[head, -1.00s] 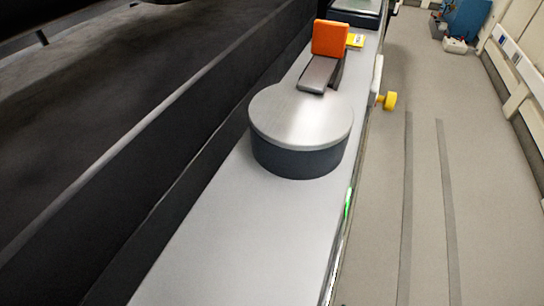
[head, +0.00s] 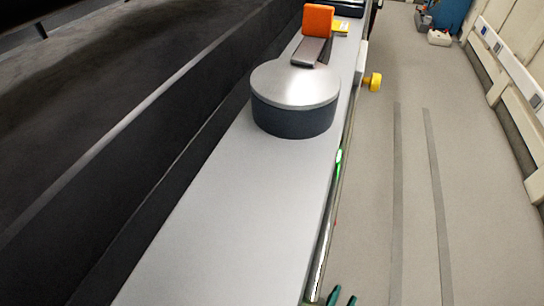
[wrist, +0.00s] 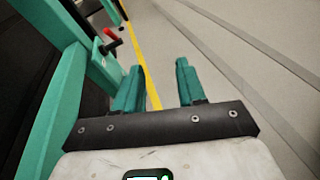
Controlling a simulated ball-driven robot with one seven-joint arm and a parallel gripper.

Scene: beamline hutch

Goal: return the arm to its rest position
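My gripper (wrist: 160,88) shows in the wrist view with its two teal fingers apart and nothing between them. Grey floor and a yellow floor line lie beyond the fingers. In the head view only the teal fingertips of my gripper (head: 341,298) show at the bottom edge, beside the right edge of the long grey bench (head: 230,205). The rest of the arm is out of the head view.
A round metal-topped drum (head: 294,98) stands on the bench, with an orange block (head: 318,20) behind it. A yellow knob (head: 375,82) sticks out over the floor. A teal frame (wrist: 66,85) and a red knob (wrist: 111,37) stand left of my gripper.

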